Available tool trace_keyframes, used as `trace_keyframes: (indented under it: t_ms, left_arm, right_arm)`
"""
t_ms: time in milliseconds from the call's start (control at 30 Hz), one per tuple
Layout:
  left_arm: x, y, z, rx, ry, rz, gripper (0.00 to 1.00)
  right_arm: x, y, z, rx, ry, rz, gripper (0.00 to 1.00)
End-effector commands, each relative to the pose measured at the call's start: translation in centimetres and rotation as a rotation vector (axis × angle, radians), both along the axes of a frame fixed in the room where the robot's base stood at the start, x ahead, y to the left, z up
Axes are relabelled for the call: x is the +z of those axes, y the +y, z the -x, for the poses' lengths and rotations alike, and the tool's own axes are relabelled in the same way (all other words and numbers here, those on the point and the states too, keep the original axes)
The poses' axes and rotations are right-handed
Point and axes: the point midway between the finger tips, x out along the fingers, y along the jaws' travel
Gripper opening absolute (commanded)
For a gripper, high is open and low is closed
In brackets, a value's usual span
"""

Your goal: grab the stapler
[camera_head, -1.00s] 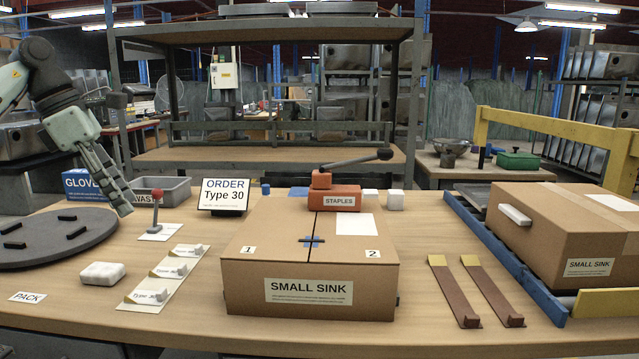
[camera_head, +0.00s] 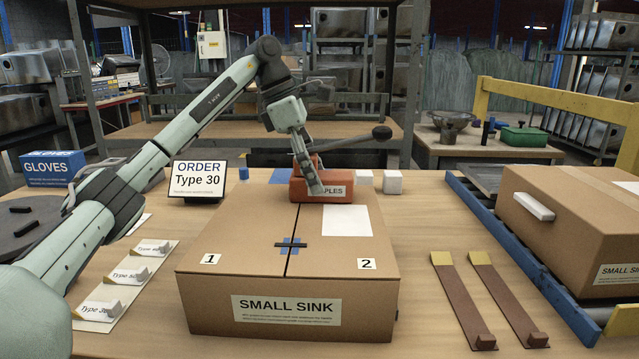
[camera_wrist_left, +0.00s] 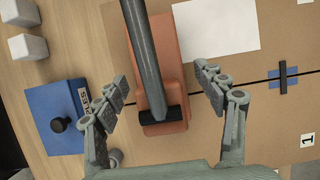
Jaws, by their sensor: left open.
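In the left wrist view the stapler (camera_wrist_left: 165,128) lies between the two spread fingers of my left gripper (camera_wrist_left: 165,88), with gaps on both sides. The lever runs between the fingers. My right gripper is out of view.
White blocks (camera_head: 392,182) stand right of the stapler. An "ORDER Type 30" sign (camera_head: 199,182) stands to its left. Another carton (camera_head: 570,225) sits on the right.

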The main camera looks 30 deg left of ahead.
Motion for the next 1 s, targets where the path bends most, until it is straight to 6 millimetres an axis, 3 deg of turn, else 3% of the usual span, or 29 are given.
trace_keyframes:
  t_ms: [133,400,900,1000]
  left_arm:
    - [-1.5,-0.6,-0.3,0.000,0.000,0.000,0.71]
    - [-1.7,-0.7,-0.4,-0.001,-0.002,0.000,0.71]
    - [-1.7,-0.7,-0.4,-0.001,-0.001,0.001,0.09]
    - [-1.7,-0.7,-0.4,-0.001,-0.001,0.001,0.00]
  right_arm:
    - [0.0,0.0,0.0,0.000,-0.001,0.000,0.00]
    - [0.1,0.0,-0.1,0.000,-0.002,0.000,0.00]
    - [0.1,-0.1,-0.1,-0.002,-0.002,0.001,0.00]
    - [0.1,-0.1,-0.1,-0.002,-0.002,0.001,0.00]
